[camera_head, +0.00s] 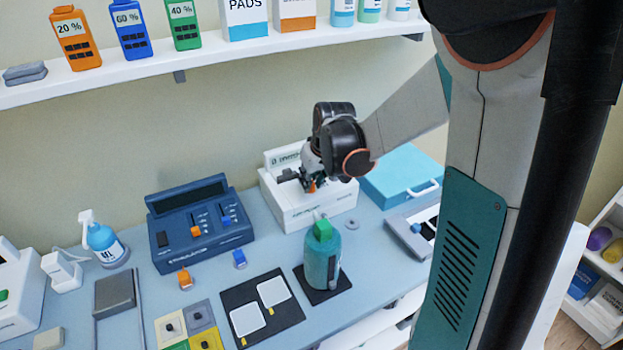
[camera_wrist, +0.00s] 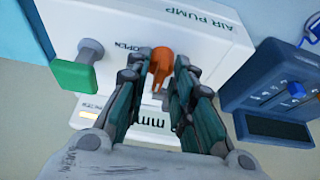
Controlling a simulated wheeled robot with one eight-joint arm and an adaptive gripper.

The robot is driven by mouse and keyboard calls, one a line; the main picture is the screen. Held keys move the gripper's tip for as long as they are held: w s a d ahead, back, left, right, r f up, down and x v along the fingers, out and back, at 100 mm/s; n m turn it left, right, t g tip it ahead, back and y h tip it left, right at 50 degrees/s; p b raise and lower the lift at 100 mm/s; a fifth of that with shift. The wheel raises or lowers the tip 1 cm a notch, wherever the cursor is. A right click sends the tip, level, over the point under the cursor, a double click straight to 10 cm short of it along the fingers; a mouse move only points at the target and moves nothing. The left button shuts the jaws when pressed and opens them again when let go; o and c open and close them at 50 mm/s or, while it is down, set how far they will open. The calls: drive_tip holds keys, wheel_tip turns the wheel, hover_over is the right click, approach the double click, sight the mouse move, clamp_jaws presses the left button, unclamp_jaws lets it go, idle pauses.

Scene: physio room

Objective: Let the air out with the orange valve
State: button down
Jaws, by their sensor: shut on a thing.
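The white air pump (camera_head: 297,216) stands on the table against the wall; its printed face fills the middle of the wrist view (camera_wrist: 205,50). The orange valve (camera_wrist: 161,62) sticks out from the pump beside the word OPEN. My gripper (camera_wrist: 161,88) has its fingers on both sides of the valve and is shut on it. In the head view my gripper (camera_head: 307,184) is at the pump's front, with a bit of orange showing at the fingertips. The fingers hide part of the valve and the pump's lower display.
A green-ended lever (camera_wrist: 80,72) projects from the pump beside my fingers. A teal bottle (camera_head: 321,262) stands in front of the pump. A dark blue console (camera_head: 200,225) is to its left, a light blue case (camera_head: 400,172) to its right. A shelf (camera_head: 215,62) runs above.

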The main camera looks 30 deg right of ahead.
drive_tip(key=c, duration=1.7)
unclamp_jaws()
drive_tip(key=v, duration=1.2)
drive_tip(key=s+a+r, duration=0.3)
drive_tip(key=s+a, duration=0.3)
drive_tip(key=a, duration=0.4)
drive_tip(key=s+t, duration=0.1)
drive_tip(key=s, duration=0.2)
drive_tip(key=s+a+f, duration=0.1)
drive_tip(key=s, duration=0.3)
drive_tip(key=s+a+f+t, duration=0.1)
drive_tip(key=s, duration=0.3)
drive_tip(key=shift+s+f+t, duration=0.15)
drive_tip(key=shift+f+t, duration=0.05)
drive_tip(key=shift+t, duration=0.1)
